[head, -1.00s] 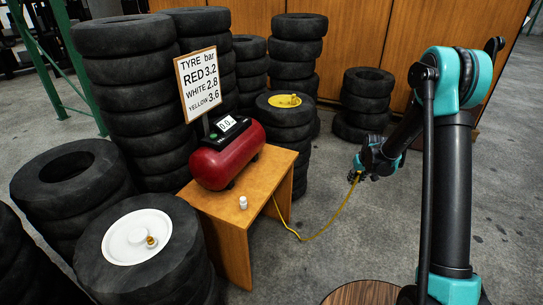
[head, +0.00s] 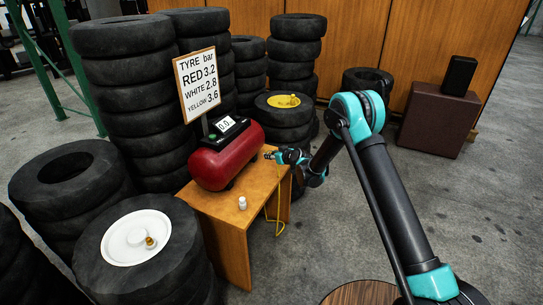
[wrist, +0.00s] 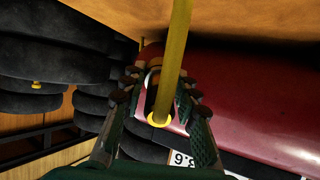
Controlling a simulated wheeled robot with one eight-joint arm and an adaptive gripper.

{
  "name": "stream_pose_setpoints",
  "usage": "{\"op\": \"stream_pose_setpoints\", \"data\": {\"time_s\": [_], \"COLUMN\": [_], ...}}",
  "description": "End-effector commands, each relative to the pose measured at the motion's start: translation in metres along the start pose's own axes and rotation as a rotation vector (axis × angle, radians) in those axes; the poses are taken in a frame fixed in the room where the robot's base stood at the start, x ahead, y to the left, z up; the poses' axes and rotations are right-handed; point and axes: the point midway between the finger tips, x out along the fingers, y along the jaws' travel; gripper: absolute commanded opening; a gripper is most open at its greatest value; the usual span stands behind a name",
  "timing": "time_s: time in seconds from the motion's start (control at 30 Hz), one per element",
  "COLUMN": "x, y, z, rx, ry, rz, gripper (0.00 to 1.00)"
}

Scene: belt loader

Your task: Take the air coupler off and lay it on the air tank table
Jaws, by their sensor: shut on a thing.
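My gripper (head: 270,155) is just right of the red air tank (head: 227,158), above the far right part of the wooden air tank table (head: 228,212). In the wrist view my gripper (wrist: 157,92) is shut on the air coupler, which shows as a yellow ring (wrist: 159,122) at the end of the yellow hose (wrist: 180,40). The fingers hide most of the coupler. In the head view the hose (head: 279,215) hangs by the table's right side. The tank's red side fills much of the wrist view's right, close to the fingers.
A small white cap (head: 243,203) stands on the tabletop near the front. A sign (head: 196,85) and a display reading 0.0 (head: 226,124) rise by the tank. Tyres with a white rim (head: 120,236) and a yellow rim (head: 284,102) flank the table.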

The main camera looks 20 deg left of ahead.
Motion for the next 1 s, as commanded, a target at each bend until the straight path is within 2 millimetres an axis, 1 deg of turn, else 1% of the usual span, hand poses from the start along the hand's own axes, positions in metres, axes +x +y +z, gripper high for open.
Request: {"op": "stream_pose_setpoints", "data": {"time_s": [0.17,0.7,1.0], "x": [0.004,0.024,0.028], "y": [-0.001,-0.001,-0.001], "z": [0.008,0.049,0.058], "rx": [0.0,0.0,0.0], "ry": [0.002,0.0,0.0], "rz": [-0.001,-0.001,-0.001], "gripper": [0.0,0.0,0.0]}}
